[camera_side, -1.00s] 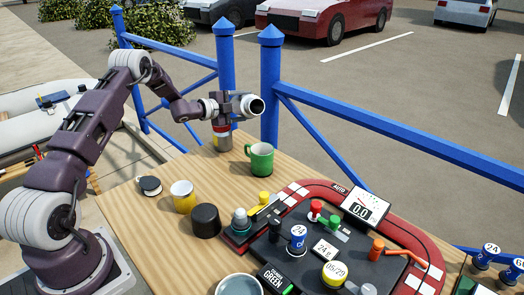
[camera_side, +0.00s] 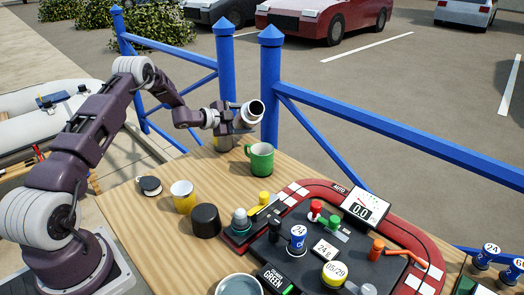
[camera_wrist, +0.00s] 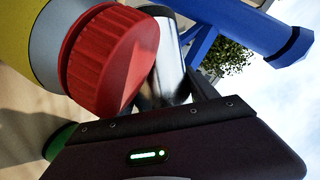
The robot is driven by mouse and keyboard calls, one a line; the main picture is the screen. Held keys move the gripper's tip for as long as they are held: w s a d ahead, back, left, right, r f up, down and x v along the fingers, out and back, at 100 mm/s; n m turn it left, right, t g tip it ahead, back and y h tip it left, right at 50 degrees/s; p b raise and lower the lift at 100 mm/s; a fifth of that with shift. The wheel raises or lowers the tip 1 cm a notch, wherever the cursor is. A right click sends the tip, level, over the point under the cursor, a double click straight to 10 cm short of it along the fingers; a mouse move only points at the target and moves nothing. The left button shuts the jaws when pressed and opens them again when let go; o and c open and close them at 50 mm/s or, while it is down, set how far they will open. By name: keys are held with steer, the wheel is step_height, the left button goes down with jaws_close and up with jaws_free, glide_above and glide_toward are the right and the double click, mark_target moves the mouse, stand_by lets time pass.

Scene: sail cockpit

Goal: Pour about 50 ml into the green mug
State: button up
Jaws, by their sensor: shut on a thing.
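The green mug (camera_side: 261,159) stands upright on the wooden table, near its back edge; I cannot see its contents. A green edge of it (camera_wrist: 60,140) shows at lower left in the wrist view. My gripper (camera_side: 233,117) is shut on a pale metal vessel (camera_side: 249,113), which lies nearly on its side above the mug. Its dark round mouth faces right in the side view. Its shiny wall (camera_wrist: 170,65) also shows in the wrist view. No stream of liquid is visible, and the level inside is hidden.
Blue fence posts (camera_side: 270,85) stand beyond the table. A yellow jar (camera_side: 183,198), a black cylinder (camera_side: 206,221) and a control board (camera_side: 300,250) stand nearer.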

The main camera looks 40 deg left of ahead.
mark_target(251, 122)
steer(key=shift+s+d+f+n+g+h, duration=0.1)
steer(key=shift+s+d+n+g+h, duration=0.2)
steer(key=shift+d+n+h, duration=0.35)
steer(key=shift+s+d+n+g+h, duration=0.1)
steer(key=shift+d+n+g+h, duration=0.35)
steer(key=shift+n, duration=0.4)
steer(key=shift+s+d+n+g+h, duration=0.35)
steer(key=shift+d+n+h, duration=0.4)
steer(key=shift+n, duration=0.35)
steer(key=shift+s+d+r+n+h, duration=0.25)
steer(key=shift+d+r+n+h, duration=0.3)
steer(key=shift+r+n, duration=0.15)
steer(key=shift+a, duration=0.1)
